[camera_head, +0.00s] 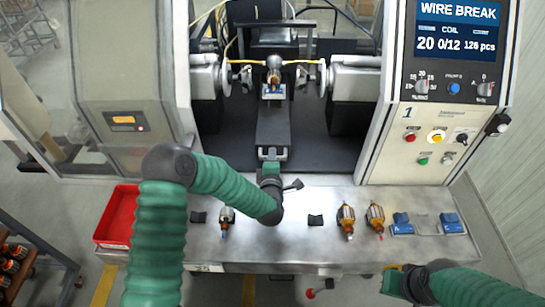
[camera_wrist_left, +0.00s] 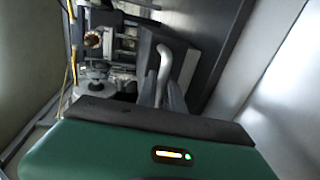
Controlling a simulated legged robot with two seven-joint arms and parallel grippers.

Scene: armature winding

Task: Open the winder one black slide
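The winder's black slide (camera_head: 273,122) runs front to back in the middle of the machine, below the winding head. My left gripper (camera_head: 271,158) is at the front end of the slide, reaching in from the table side. In the left wrist view its dark fingers (camera_wrist_left: 168,95) stand close to a pale curved handle (camera_wrist_left: 164,65), which shows between them. Whether they press on it is unclear.
An armature (camera_head: 274,76) sits between the winding arms. On the metal table (camera_head: 285,240) are a red tray (camera_head: 117,215), black blocks, several armatures (camera_head: 346,220) and blue holders (camera_head: 402,225). A control panel (camera_head: 442,120) reading WIRE BREAK stands at the right.

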